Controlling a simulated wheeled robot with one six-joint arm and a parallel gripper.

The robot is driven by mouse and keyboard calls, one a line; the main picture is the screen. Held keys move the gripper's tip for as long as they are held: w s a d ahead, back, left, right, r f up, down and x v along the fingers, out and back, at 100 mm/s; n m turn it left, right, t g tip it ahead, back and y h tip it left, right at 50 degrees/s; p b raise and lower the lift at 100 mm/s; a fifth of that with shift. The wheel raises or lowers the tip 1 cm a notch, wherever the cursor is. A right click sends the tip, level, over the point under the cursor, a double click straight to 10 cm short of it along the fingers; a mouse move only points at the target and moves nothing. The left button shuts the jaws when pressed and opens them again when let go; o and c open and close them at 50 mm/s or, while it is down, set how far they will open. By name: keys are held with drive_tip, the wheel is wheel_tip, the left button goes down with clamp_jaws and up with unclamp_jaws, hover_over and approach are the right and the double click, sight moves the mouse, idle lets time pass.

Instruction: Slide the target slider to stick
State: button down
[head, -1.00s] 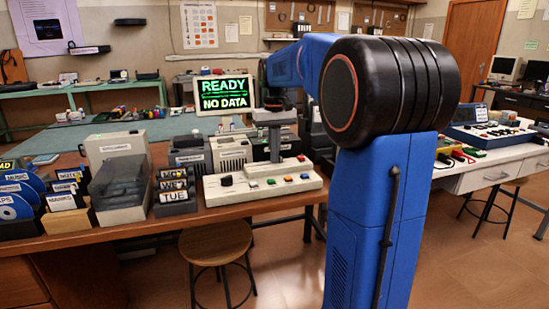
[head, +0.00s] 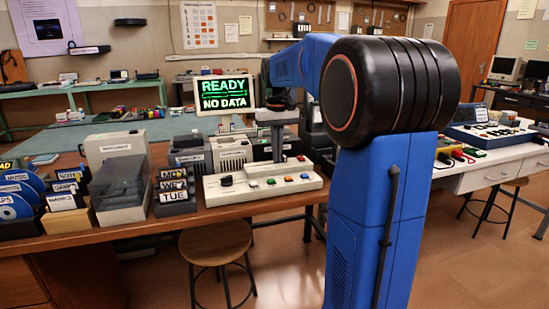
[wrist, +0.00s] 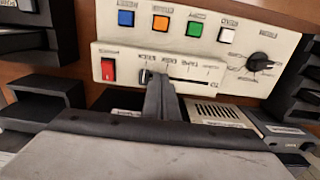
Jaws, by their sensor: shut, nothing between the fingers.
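The target slider is a small knob (wrist: 146,76) near the left end of a dark horizontal slot on a cream control panel (wrist: 120,66).
The panel also carries a red switch (wrist: 108,70), blue, orange, green and white buttons, and a black rotary knob (wrist: 261,61). Black boxes (wrist: 40,103) flank it. A monitor (head: 224,95) stands behind, and a stool (head: 216,240) in front.

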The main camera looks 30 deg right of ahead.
drive_tip(key=shift+a, duration=0.2)
wheel_tip(320, 180, up, 7)
idle(0.9)
idle(0.4)
drive_tip(key=s+a+f+n+t, duration=0.1)
drive_tip(key=s+a+f, duration=0.5)
drive_tip(key=s, duration=0.3)
drive_tip(key=s+a+f+n+t, duration=0.1)
drive_tip(key=s+a+f+t, duration=0.1)
drive_tip(key=s+a+f, duration=0.4)
drive_tip(key=s+a+f+n+t, duration=0.1)
drive_tip(key=s+a+f, duration=0.5)
drive_tip(key=s, duration=0.8)
wheel_tip(320, 180, down, 3)
drive_tip(key=shift+s+a+r+t, duration=0.2)
drive_tip(key=shift+a+t, duration=0.1)
drive_tip(key=shift+t, duration=0.1)
